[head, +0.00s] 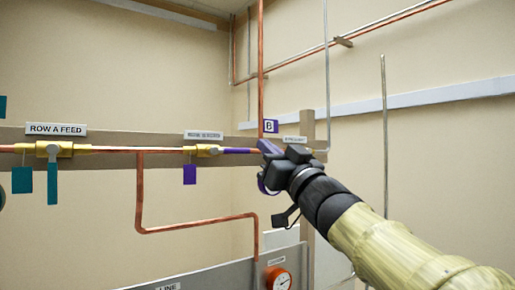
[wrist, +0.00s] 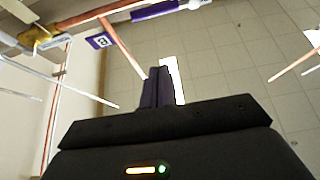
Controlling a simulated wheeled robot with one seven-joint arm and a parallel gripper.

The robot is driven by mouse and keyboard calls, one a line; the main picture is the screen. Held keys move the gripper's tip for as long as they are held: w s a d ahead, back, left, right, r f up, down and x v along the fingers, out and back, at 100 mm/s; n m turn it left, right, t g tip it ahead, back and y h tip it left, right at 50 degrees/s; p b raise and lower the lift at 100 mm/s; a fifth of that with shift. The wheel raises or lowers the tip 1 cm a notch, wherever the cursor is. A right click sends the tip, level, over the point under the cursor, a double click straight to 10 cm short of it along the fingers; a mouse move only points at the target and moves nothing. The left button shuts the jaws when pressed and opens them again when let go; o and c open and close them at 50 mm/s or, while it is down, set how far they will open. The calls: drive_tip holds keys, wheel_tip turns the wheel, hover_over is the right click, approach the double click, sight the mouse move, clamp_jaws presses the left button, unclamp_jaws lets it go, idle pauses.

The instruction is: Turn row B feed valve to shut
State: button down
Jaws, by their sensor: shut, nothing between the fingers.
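In the head view, a brass valve (head: 203,150) on the copper pipe has a purple lever (head: 238,150) lying along the pipe to the right. A purple tag (head: 190,174) hangs below it; its label is too small to read surely. My gripper (head: 266,148) is shut and empty, in front of the pipe near the lever's right end; contact cannot be told. In the wrist view my shut fingers (wrist: 157,88) point up, with the B sign (wrist: 100,41) and purple lever (wrist: 155,10) beyond them.
The ROW A FEED valve (head: 52,150) at left has a teal lever hanging down. A vertical copper pipe (head: 261,70) rises near the B sign. A gauge (head: 278,278) sits below.

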wheel_tip(320, 180, up, 5)
drive_tip(key=p, duration=0.5)
hover_over(231, 151)
drive_tip(key=d, duration=0.3)
wheel_tip(231, 151, down, 4)
drive_tip(key=shift+s+f, duration=0.15)
